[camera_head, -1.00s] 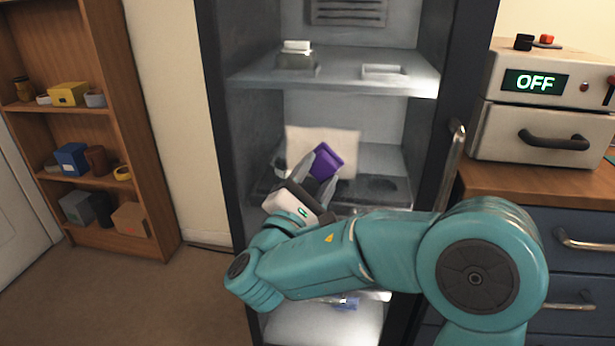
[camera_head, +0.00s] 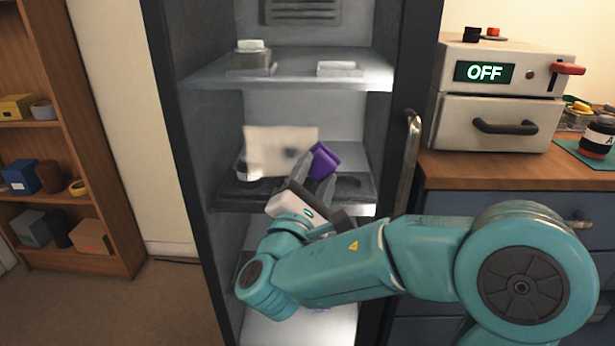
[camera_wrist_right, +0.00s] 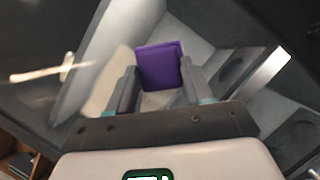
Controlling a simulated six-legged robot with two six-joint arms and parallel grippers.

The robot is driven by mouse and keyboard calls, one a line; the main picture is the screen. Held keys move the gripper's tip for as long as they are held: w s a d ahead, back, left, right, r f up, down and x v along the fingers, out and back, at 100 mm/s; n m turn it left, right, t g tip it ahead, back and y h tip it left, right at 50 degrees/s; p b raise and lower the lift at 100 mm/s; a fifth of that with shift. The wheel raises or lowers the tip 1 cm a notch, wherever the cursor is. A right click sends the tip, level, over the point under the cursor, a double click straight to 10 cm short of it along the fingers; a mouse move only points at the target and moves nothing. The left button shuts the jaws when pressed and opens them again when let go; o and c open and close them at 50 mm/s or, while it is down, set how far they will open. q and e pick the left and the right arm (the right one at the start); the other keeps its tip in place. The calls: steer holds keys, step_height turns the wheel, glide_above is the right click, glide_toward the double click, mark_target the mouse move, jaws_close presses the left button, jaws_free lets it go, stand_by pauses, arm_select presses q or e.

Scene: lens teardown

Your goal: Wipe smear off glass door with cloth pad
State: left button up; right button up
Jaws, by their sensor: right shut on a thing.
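My right gripper (camera_head: 316,178) is shut on a purple cloth pad (camera_head: 324,161), in front of the tall dark-framed cabinet (camera_head: 184,165). The pad also shows between the fingers in the right wrist view (camera_wrist_right: 160,66). A pale cream rectangular patch (camera_head: 265,145), perhaps the smear, shows at middle-shelf height. It has a dark blot near its right side. The pad is at the patch's right edge; I cannot tell whether it touches the glass. The glass itself is hard to make out. A long metal handle (camera_head: 411,165) is at the cabinet's right side. My left gripper is not in view.
Inside the cabinet, an upper shelf (camera_head: 290,82) holds a small jar (camera_head: 250,58) and a pale flat block (camera_head: 339,68). A wooden counter with an off-white machine (camera_head: 500,98) reading OFF stands at right. A wooden bookcase (camera_head: 100,190) stands at left, with open floor between.

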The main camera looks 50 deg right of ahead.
mark_target(318, 155)
steer(key=shift+r+p, duration=0.5)
steer(key=shift+r, duration=0.3)
steer(key=shift+w+a, duration=0.25)
steer(key=shift+w, duration=0.05)
steer(key=shift+w+a, duration=1)
steer(key=shift+w, duration=0.2)
steer(key=shift+w+a, duration=1)
steer(key=shift+w, duration=0.15)
steer(key=shift+w+a, duration=1.15)
steer(key=shift+w, duration=0.05)
steer(key=shift+w+a+p, duration=0.75)
steer(key=shift+w+a, duration=0.3)
steer(key=shift+w, duration=0.3)
steer(key=shift+r+p, duration=0.65)
steer(key=shift+r, duration=0.1)
steer(key=shift+s+d+f+b, duration=0.1)
steer(key=shift+s+d+b, duration=0.3)
steer(key=shift+s+d, duration=0.25)
steer(key=shift+s+d+b, duration=0.35)
steer(key=shift+s+d, duration=0.7)
steer(key=shift+s, duration=0.2)
steer(key=shift+s+d+b, duration=0.4)
steer(key=shift+s+d, duration=0.6)
steer(key=shift+s, duration=0.25)
steer(key=shift+s+d+b, duration=0.35)
steer(key=shift+s+d, duration=0.7)
steer(key=shift+s, duration=0.2)
steer(key=shift+s+d, duration=0.75)
steer(key=shift+s, duration=0.05)
